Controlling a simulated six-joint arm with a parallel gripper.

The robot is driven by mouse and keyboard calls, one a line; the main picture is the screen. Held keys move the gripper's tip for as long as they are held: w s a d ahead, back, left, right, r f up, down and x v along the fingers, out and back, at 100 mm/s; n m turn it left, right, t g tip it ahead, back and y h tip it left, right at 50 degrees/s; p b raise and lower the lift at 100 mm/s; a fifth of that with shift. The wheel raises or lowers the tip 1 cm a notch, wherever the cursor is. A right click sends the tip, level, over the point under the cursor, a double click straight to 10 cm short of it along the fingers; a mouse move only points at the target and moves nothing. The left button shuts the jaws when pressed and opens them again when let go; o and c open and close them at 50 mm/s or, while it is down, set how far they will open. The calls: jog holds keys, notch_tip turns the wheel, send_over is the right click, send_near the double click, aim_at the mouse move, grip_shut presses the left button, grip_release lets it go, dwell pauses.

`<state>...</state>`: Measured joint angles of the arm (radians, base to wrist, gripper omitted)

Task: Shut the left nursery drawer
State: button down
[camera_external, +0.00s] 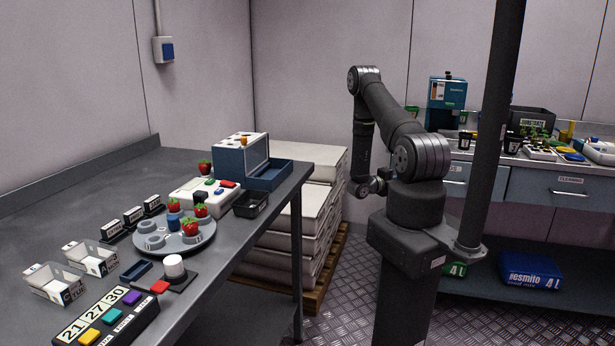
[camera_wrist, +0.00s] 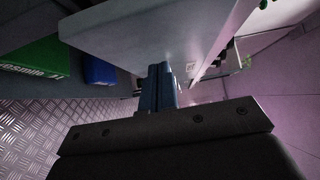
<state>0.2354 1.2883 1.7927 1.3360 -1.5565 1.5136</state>
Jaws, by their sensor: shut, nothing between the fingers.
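The left nursery drawer (camera_external: 457,172) is under the back bench in the external view, a grey-blue front with a bar handle. My arm and a dark post cover parts of it, and I cannot tell how far it stands out. A large pale grey panel (camera_wrist: 135,32) fills the upper part of the wrist view; it may be a drawer or bench part, seen tilted. My gripper (camera_wrist: 161,70) is shut and empty, its dark blue fingers pointing towards that panel. I cannot tell whether they touch it. In the external view the fingers are mostly hidden by my arm.
A drawer labelled CLEANING (camera_external: 560,188) sits to the right under the cluttered bench. Green (camera_wrist: 35,58) and blue (camera_wrist: 99,71) bags lie on the shelf below. Stacked sacks (camera_external: 318,205) on a pallet and the berry table (camera_external: 237,240) stand left of my arm.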

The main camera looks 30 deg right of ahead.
jog(key=shift+w+d, duration=0.7)
jog(key=shift+d, duration=0.05)
jog(key=shift+w+d+r, duration=0.1)
jog(key=shift+w+d, duration=0.85)
jog(key=shift+w, duration=0.1)
jog(key=s+a, duration=0.3)
jog(key=a, duration=1)
jog(key=shift+s, duration=0.15)
